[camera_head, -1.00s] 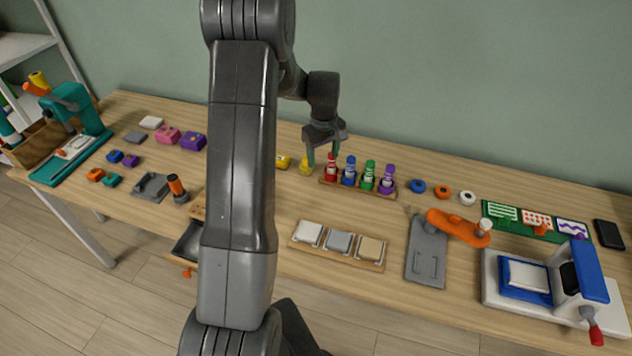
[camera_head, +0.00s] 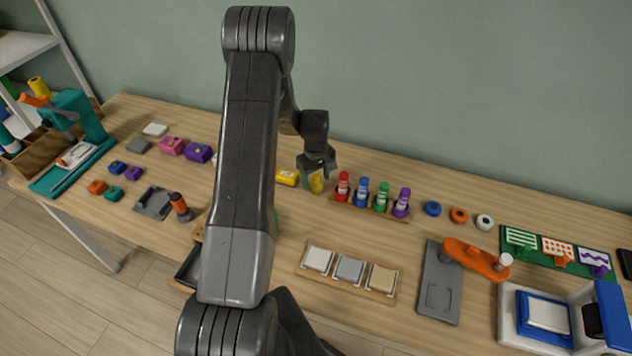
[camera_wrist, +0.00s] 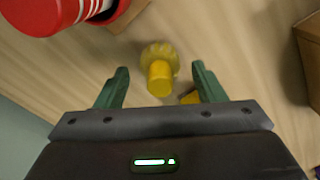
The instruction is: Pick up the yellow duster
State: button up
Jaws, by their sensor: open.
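The yellow duster (camera_head: 317,185) is a small yellow piece standing on the wooden table, left of the red bottle. In the wrist view the duster (camera_wrist: 159,76) shows a round handle end and a wider scalloped part, lying between the green fingertips and apart from both. My gripper (camera_head: 317,174) is open and empty, pointing down just over the duster. In the head view its fingers partly overlap the duster, so the exact height gap cannot be told.
A rack with red (camera_head: 342,187), blue, green and purple bottles stands close on the right. The red bottle looms near one finger in the wrist view (camera_wrist: 60,12). A yellow block (camera_head: 287,178) lies close on the left. Bare table lies in front.

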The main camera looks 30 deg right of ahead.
aim_at(316, 175)
jog(key=shift+f, duration=1.25)
jog(key=c, duration=1.1)
jog(key=shift+c, duration=0.2)
notch_tip(316, 175, up, 10)
jog(key=shift+r+b, duration=0.1)
jog(key=shift+b, duration=0.95)
jog(key=o, duration=0.3)
jog(key=shift+c, duration=0.7)
jog(key=shift+s, duration=0.1)
